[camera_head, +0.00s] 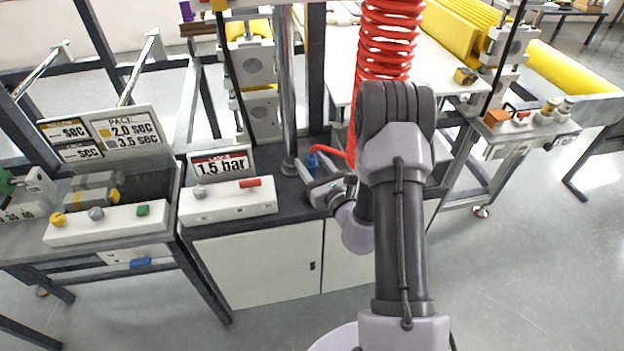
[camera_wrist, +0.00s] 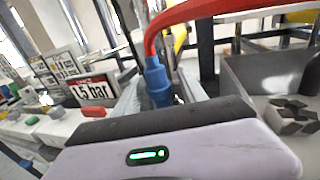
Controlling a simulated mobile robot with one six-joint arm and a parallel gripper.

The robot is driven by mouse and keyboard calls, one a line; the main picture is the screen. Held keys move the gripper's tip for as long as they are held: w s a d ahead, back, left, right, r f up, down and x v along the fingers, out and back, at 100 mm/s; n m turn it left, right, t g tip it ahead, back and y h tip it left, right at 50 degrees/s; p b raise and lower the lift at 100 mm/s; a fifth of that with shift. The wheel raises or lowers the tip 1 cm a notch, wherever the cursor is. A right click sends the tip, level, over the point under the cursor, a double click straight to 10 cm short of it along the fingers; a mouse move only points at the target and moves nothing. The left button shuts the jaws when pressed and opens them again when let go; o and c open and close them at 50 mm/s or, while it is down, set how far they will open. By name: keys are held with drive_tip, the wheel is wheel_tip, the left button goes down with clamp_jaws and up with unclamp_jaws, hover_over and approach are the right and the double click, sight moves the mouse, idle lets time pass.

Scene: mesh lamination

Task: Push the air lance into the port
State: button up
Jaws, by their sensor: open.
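The air lance (camera_head: 312,163) is a blue fitting with a red hose, upright above the dark bench top in the head view. It also shows in the wrist view (camera_wrist: 158,82), just beyond the gripper body, with the red hose (camera_wrist: 190,12) arching off to the right. My gripper (camera_head: 308,180) is open beside the lance, on its near side. Its fingertips are small in the head view, and I cannot tell whether the lance stands between them. The lance's lower end is hidden behind the gripper body in the wrist view. I cannot make out the port.
A white control box (camera_head: 228,200) with a red knob stands left of the lance, before a "1.5 bar" sign (camera_head: 222,164). A metal post (camera_head: 287,90) rises just behind. A coiled red hose (camera_head: 388,40) hangs behind my arm. Floor at right is clear.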

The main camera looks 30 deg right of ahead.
drive_tip(key=w, duration=0.3)
drive_tip(key=shift+s, duration=0.1)
clamp_jaws()
idle(1.2)
